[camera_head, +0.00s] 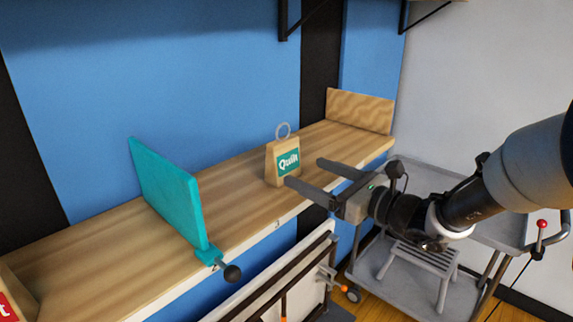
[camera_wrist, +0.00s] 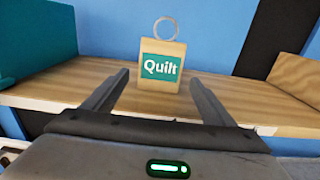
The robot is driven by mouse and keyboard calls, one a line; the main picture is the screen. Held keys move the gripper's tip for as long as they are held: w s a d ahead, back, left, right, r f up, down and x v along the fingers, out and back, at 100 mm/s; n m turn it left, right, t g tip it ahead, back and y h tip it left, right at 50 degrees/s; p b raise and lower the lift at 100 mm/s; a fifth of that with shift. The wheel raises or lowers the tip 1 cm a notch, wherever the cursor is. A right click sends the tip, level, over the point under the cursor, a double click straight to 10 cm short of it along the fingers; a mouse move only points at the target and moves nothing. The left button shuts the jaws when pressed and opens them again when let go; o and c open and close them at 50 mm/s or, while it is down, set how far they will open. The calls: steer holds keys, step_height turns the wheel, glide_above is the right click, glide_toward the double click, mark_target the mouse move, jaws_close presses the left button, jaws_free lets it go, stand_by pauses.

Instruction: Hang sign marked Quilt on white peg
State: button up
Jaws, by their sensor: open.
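The sign marked Quilt (camera_head: 270,165) is a small wooden block with a teal label and a grey ring on top. It stands upright on the wooden shelf (camera_head: 240,187). In the wrist view the Quilt sign (camera_wrist: 162,82) stands ahead of my fingers, near the middle. My gripper (camera_head: 303,173) is open and empty, its two fingers pointing at the sign from the right. In the wrist view my gripper (camera_wrist: 160,88) has its fingers spread wider than the sign, which appears beyond the fingertips. I cannot make out a white peg in either view.
A teal divider (camera_head: 168,188) with a black knob stands left of the sign. A wooden end board (camera_head: 360,111) closes the shelf's right end. A rack (camera_head: 290,280) sits below the shelf. A grey cart (camera_head: 400,283) stands below right. The shelf between divider and sign is clear.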

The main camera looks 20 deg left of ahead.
mark_target(288, 151)
steer(key=b+x, duration=0.1)
steer(key=x, duration=0.7)
steer(key=shift+w+a, duration=0.15)
steer(key=shift+a, duration=0.2)
steer(key=shift+c, duration=0.4)
steer(key=c, duration=0.7)
steer(key=shift+r+p, duration=0.95)
steer(key=shift+r, duration=0.6)
steer(key=shift+p+v, duration=0.65)
steer(key=shift+v, duration=7.4)
steer(key=shift+w, duration=0.1)
